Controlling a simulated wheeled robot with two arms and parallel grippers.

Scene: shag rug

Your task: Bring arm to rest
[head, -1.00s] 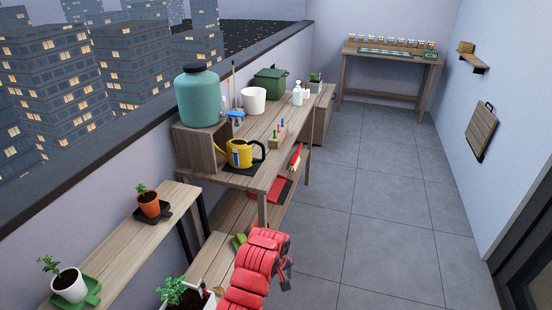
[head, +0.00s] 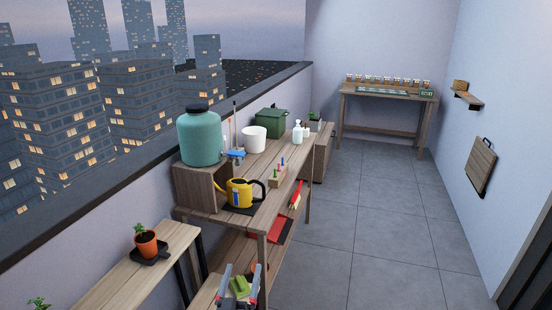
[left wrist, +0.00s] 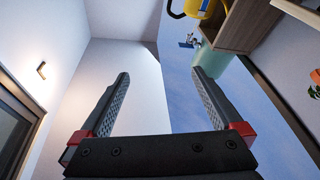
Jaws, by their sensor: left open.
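My left gripper (head: 241,270) shows at the bottom edge of the head view, with its two grey fingers pointing up and spread apart. In the left wrist view its fingers (left wrist: 160,76) are wide open with nothing between them, only wall and sky behind. A green object (head: 240,286) shows between the fingers in the head view; it appears to lie on the low shelf behind them. The rest of my left arm is out of the head view. My right gripper is not in view.
The workbench (head: 258,207) stands by the parapet, holding a yellow watering can (head: 239,193), a teal tank (head: 202,140) and a white pot (head: 254,139). A plant bench (head: 130,272) with a potted seedling (head: 145,243) is at left. The tiled floor (head: 400,235) at right is clear.

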